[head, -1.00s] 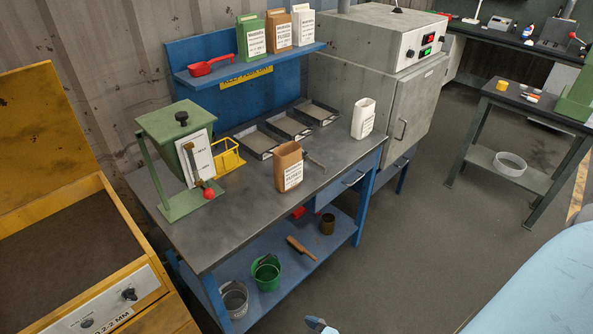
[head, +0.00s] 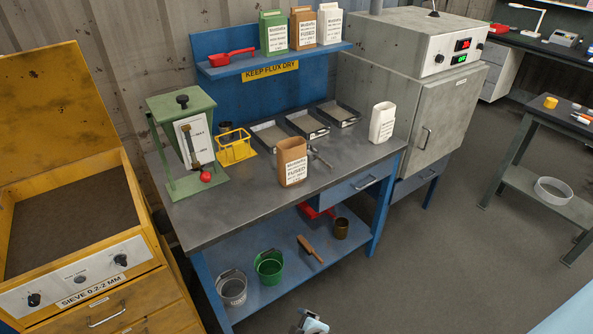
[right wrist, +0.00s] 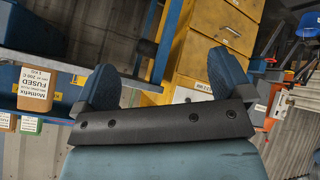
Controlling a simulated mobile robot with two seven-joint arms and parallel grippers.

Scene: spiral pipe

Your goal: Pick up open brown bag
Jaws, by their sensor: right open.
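The open brown bag (head: 292,163) stands upright near the front of the grey-topped blue bench (head: 240,215), with a white label facing me. In the right wrist view a brown bag (right wrist: 38,86) with a white label shows at the left edge; it looks like the same one. My right gripper (right wrist: 163,68) is open and empty, its two blue fingers spread apart. In the head view a small part of it (head: 312,322) shows at the bottom edge, low and well in front of the bench, apart from the bag. My left gripper is not in view.
An open white bag (head: 382,123) stands right of the brown one. Grey trays (head: 305,124), a yellow rack (head: 236,148) and a green hopper (head: 183,150) share the bench. Closed bags (head: 302,28) stand on the shelf.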

